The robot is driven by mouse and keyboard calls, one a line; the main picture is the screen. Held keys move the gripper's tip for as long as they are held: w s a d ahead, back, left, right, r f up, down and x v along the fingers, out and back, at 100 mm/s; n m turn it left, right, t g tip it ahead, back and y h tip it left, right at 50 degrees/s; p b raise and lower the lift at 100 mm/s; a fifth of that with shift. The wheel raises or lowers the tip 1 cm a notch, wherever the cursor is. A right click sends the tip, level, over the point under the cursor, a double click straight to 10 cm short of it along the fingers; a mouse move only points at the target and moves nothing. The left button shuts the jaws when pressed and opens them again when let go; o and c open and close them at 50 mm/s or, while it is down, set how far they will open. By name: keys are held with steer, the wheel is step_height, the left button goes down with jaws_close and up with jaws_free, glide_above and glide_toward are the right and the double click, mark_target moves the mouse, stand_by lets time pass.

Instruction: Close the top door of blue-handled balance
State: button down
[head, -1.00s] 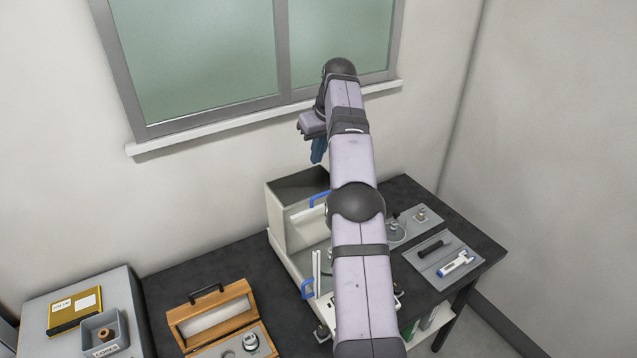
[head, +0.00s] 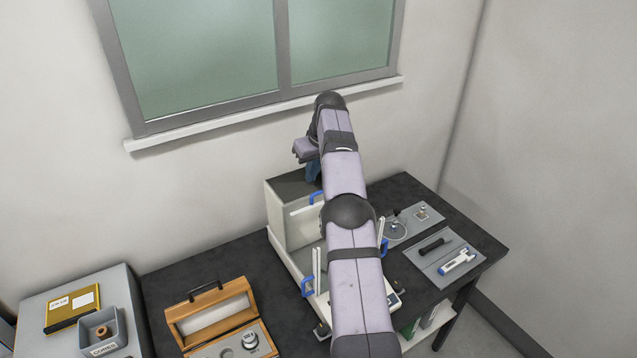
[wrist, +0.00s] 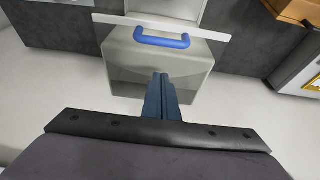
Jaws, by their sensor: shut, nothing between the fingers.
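The blue-handled balance (head: 280,213) stands on the dark table, partly hidden behind my arm in the head view. Its blue top-door handle (head: 316,197) shows beside my arm, and it also shows in the wrist view (wrist: 162,40), on a pale strip across the top. Two more blue handles, one on the left side (head: 307,286) and one on the right side (head: 384,247), sit lower on the balance. My gripper (wrist: 160,82) is shut and empty, over the grey rear housing (wrist: 125,65). In the wrist view its fingertips are apart from the handle.
A wooden weight case (head: 190,320) stands open to the left. A grey stand (head: 35,310) at far left holds a yellow box and a small tray. A grey mat (head: 425,262) with tools lies right. The wall and window sill (head: 270,112) are behind.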

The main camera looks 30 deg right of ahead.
steer(key=shift+s+f+b, duration=0.15)
steer(key=shift+s+b, duration=0.75)
steer(key=shift+b, duration=0.3)
steer(key=shift+s, duration=1)
steer(key=shift+f, duration=0.1)
steer(key=shift+s+f+b, duration=0.15)
steer(key=shift+s+b, duration=0.25)
steer(key=shift+b, duration=0.45)
steer(key=s+b, duration=1.1)
steer(key=s, duration=0.2)
steer(key=shift+s, duration=0.2)
steer(key=shift+p, duration=0.3)
